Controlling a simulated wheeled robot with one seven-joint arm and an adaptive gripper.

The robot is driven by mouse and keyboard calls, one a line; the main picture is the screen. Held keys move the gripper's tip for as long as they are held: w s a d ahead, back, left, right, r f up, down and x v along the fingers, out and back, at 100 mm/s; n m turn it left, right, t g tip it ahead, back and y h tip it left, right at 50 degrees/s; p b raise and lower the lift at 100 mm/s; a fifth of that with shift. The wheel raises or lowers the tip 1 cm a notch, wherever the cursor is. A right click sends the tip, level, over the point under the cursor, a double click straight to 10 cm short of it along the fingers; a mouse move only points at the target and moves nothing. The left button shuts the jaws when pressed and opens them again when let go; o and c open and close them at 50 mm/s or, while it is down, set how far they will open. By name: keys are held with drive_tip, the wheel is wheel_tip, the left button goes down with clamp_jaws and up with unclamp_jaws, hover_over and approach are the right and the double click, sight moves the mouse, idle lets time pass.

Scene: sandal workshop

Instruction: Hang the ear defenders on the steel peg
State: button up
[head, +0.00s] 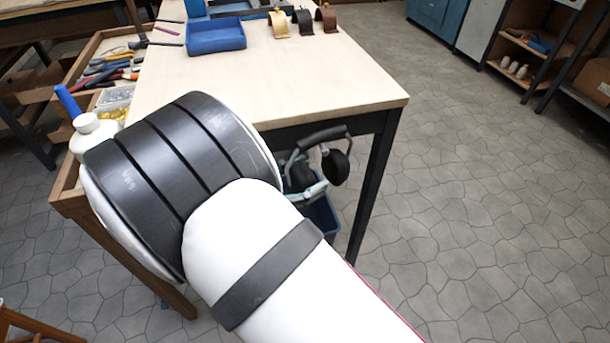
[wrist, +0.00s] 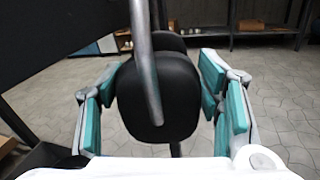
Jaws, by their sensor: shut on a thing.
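The ear defenders (head: 336,167) have black cups and a black headband. In the head view they hang in the air beside the near right corner of the workbench, just past my forearm. My gripper (head: 307,188) has teal pads and is partly hidden behind my arm there. My gripper is shut on the ear defenders.
The workbench (head: 330,85) has a dark leg (head: 374,195) close to the ear defenders. A blue bin (head: 324,222) stands below them. A blue tray (head: 215,38) and several strap-like pieces lie on the bench's far part. The floor on the right is clear.

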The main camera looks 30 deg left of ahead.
drive_tip(key=o, duration=1.4)
drive_tip(key=shift+o, duration=0.2)
drive_tip(key=v, duration=1.2)
